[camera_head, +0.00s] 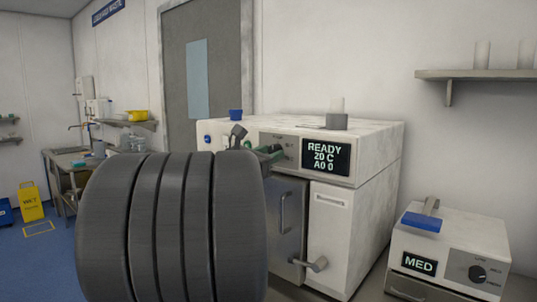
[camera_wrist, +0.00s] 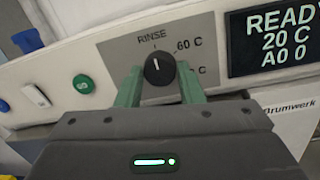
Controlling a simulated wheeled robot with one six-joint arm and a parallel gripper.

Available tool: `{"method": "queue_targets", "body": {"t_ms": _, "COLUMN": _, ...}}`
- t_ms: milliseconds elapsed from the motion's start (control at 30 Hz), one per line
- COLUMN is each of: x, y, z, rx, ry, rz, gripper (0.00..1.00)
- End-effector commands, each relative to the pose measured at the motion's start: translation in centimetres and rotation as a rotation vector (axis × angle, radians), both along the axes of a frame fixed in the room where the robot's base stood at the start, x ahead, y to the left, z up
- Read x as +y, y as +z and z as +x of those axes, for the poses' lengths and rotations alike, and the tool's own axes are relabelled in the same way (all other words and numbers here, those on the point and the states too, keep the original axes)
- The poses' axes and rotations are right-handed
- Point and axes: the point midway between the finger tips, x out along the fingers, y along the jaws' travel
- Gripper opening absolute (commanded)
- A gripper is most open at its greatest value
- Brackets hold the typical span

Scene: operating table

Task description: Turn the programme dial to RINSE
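The programme dial (camera_wrist: 160,69) is a black round knob with a white pointer mark on the washer's grey panel (camera_wrist: 120,58). RINSE is printed above it, 60 C to its upper right, and another label ending in C is partly hidden on the right. The white mark points up, roughly toward RINSE. My gripper (camera_wrist: 160,88) has its two green fingers on either side of the dial, seemingly touching its sides. In the head view my gripper (camera_head: 268,153) is at the panel, and my dark arm hides much of the washer's left side.
The washer display (camera_head: 326,157) reads READY, 20 C, A0 0. A green button (camera_wrist: 82,85) and a white switch (camera_wrist: 36,95) lie left of the dial. Door handles (camera_head: 311,264) stick out below. A smaller device (camera_head: 450,245) with MED display stands at right.

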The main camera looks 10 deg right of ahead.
Motion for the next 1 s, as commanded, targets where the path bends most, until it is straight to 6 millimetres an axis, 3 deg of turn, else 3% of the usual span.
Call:
{"method": "queue_targets", "body": {"t_ms": 33, "x": 0.0, "y": -0.1, "z": 0.0, "rx": 0.002, "ry": 0.0, "rz": 0.001, "gripper": 0.44}}
{"method": "queue_targets", "body": {"t_ms": 100, "x": 0.0, "y": -0.1, "z": 0.0, "rx": 0.001, "ry": 0.0, "rz": 0.0, "gripper": 0.54}}
{"method": "queue_targets", "body": {"t_ms": 467, "x": 0.4, "y": -0.1, "z": -0.3, "rx": -0.001, "ry": 0.001, "rz": 0.0, "gripper": 0.54}}
{"method": "queue_targets", "body": {"t_ms": 1000, "x": 7.6, "y": -0.9, "z": -6.4, "rx": 0.0, "ry": 0.005, "rz": 0.0, "gripper": 0.54}}
